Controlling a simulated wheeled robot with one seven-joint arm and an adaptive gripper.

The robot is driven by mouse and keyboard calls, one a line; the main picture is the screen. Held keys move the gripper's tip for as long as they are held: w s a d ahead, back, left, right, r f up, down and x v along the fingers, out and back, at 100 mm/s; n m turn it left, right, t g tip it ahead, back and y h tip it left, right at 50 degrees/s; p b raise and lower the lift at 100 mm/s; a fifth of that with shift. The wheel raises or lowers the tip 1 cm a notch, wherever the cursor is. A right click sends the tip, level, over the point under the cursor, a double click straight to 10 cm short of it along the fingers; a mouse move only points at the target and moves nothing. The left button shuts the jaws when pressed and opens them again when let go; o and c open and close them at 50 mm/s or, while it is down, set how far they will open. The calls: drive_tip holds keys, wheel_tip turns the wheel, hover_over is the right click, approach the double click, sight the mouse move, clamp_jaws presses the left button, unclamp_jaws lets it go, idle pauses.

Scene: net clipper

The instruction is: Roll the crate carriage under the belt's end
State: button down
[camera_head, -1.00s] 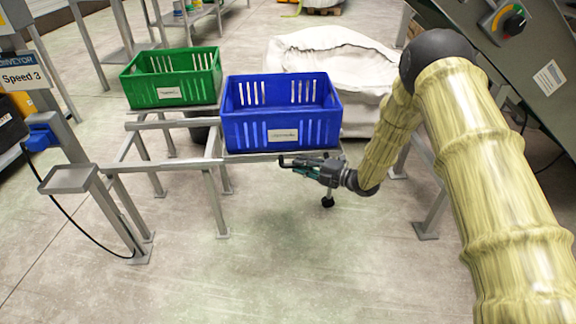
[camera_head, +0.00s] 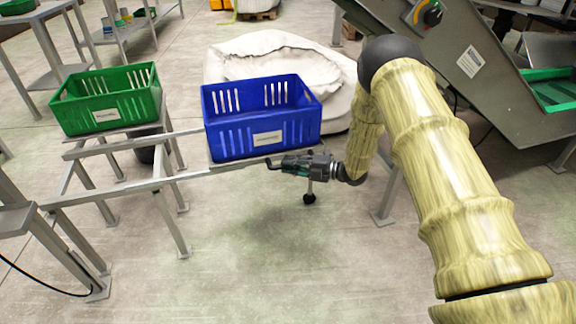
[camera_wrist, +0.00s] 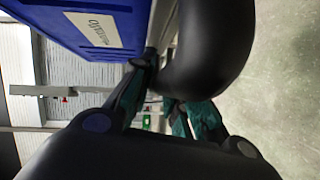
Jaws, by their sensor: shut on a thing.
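The blue crate (camera_head: 262,128) stands upright on the crate carriage, whose grey edge (camera_head: 222,168) shows under it on the metal rails (camera_head: 125,187). My gripper (camera_head: 284,166) is at the carriage's near side, just below the crate's front face, and is shut on the dark handle there. In the wrist view the crate (camera_wrist: 75,28) fills the upper left, and the fingers (camera_wrist: 160,100) are close to a dark rounded bar. Where the fingers meet the handle is partly hidden. The grey conveyor (camera_head: 470,75) slopes across the upper right, with the belt's upper end out of view.
A green crate (camera_head: 108,100) stands on a support behind the rails at left. A pale bulk bag (camera_head: 285,60) lies behind the blue crate. A support leg (camera_head: 388,195) stands right of my gripper. The concrete floor in front is clear.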

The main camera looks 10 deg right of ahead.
drive_tip(key=shift+d, duration=0.25)
drive_tip(key=c, duration=1.4)
unclamp_jaws()
drive_tip(key=shift+d, duration=0.15)
drive_tip(key=shift+o, duration=0.2)
drive_tip(key=shift+a, duration=0.2)
drive_tip(key=shift+d, duration=0.1)
drive_tip(key=v, duration=1.1)
drive_tip(key=shift+s+d, duration=0.25)
drive_tip(key=shift+d, duration=0.05)
